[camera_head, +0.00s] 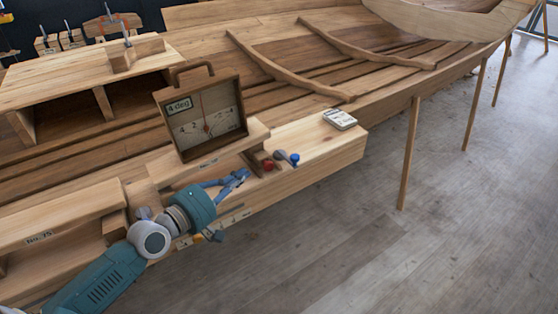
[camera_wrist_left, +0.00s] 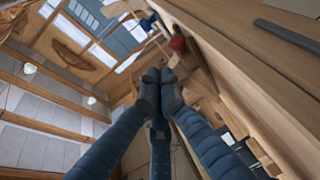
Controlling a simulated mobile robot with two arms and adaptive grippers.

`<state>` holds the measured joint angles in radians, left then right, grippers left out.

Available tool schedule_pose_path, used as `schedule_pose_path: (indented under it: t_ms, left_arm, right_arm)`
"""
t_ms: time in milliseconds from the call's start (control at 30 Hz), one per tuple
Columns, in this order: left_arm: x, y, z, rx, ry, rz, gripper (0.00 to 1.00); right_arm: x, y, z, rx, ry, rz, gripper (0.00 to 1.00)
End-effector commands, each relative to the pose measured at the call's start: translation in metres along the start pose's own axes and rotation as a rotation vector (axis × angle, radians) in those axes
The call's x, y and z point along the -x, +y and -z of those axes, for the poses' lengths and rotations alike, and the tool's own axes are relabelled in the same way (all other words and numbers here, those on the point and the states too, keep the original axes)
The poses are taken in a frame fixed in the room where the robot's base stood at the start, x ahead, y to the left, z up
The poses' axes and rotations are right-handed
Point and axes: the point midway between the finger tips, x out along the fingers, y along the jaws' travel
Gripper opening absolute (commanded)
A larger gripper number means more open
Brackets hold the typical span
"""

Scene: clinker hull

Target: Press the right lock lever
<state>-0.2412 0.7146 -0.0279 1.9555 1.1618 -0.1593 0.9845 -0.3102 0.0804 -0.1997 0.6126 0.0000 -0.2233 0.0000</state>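Two small lock levers stand on the bench plank just right of the angle gauge. The left one has a red knob (camera_head: 268,164) and the right one has a blue knob (camera_head: 294,159). In the left wrist view the red knob (camera_wrist_left: 178,43) and blue knob (camera_wrist_left: 147,21) are beyond the fingertips. My left gripper (camera_head: 243,176) reaches in from the left, beside the gauge's lower right corner, with a gap to the red knob and farther from the blue one. In the wrist view its fingertips (camera_wrist_left: 158,76) are together, with nothing visible between them. My right gripper is out of view.
The wooden angle gauge (camera_head: 203,118) reads "4 deg" and stands close behind my left gripper. A small white device (camera_head: 340,119) lies on the plank to the right. The boat hull (camera_head: 375,85) runs behind. Open floor (camera_head: 400,250) lies at the right.

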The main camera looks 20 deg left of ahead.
Motion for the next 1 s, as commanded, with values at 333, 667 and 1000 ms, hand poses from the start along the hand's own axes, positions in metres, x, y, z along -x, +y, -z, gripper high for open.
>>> schedule_pose_path:
  t_ms: [333, 667, 1000]
  left_arm:
    - [-0.043, 0.004, 0.001, 0.000, 0.002, -0.003, 0.00]
    - [-0.106, 0.004, -0.004, 0.000, -0.001, -0.001, 0.00]
    - [-0.127, 0.000, -0.028, -0.002, 0.000, 0.001, 0.00]
  right_arm:
    - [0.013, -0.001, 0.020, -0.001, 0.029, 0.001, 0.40]
    - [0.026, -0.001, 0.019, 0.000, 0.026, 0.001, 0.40]
    - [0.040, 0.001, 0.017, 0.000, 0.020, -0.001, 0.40]
